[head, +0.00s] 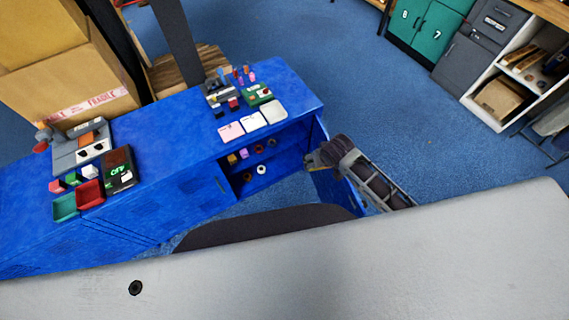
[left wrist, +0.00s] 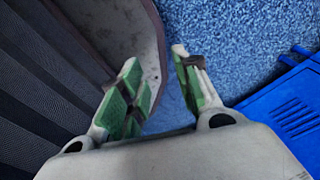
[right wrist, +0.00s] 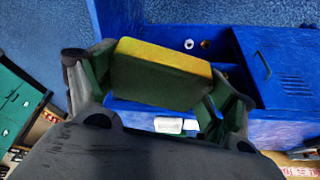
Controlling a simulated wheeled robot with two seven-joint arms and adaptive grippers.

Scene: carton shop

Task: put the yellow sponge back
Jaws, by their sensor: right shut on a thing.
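The yellow sponge (right wrist: 165,55), with a dark green underside, sits between the fingers of my right gripper (right wrist: 160,78) in the right wrist view. The gripper is shut on it. In the head view my right gripper (head: 315,158) is at the right end of the blue cabinet (head: 165,115), beside its open compartment (head: 275,172); the sponge is hard to make out there. My left gripper (left wrist: 160,90) shows only in the left wrist view, open and empty above the blue floor.
Several small items and rolls lie in the open compartment. A blue door (head: 335,190) stands open below my right gripper. The cabinet top carries trays, a label printer-like device (head: 80,150), note pads (head: 253,121) and small tools.

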